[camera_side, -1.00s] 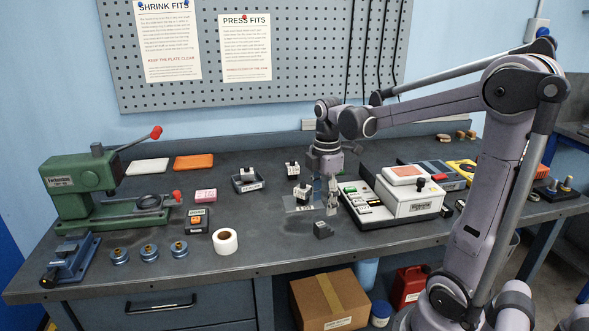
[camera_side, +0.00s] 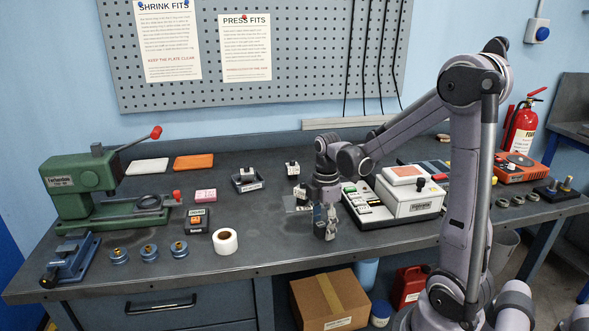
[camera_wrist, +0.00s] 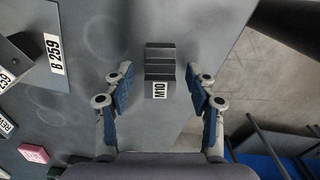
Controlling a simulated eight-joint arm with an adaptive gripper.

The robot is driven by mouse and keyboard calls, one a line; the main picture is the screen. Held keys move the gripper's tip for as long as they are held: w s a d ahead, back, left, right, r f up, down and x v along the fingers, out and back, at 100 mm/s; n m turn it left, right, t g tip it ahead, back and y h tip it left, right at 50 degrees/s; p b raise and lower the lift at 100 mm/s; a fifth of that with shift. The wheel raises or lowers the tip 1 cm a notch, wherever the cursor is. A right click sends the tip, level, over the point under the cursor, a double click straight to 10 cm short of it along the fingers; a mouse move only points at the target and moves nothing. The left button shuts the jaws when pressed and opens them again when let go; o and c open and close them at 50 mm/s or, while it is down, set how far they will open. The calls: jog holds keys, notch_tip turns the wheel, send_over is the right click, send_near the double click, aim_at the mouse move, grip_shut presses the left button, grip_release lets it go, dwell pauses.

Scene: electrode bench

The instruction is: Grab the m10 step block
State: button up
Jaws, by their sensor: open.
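The M10 step block (camera_wrist: 160,60) is a small dark stepped block with a white M10 label. In the wrist view it lies on the grey bench top, between and slightly beyond my fingertips. My gripper (camera_wrist: 159,78) is open, with one blue-padded finger on each side of the block and nothing held. In the side view my gripper (camera_side: 328,233) points down close over the bench near its front edge. There the fingers cover the block's spot, so I cannot tell the exact height or any contact.
The white press-like device (camera_side: 408,203) stands right of my gripper. The bench's front edge is close.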

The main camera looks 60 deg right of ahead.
grip_shut()
jog(key=shift+r, duration=0.2)
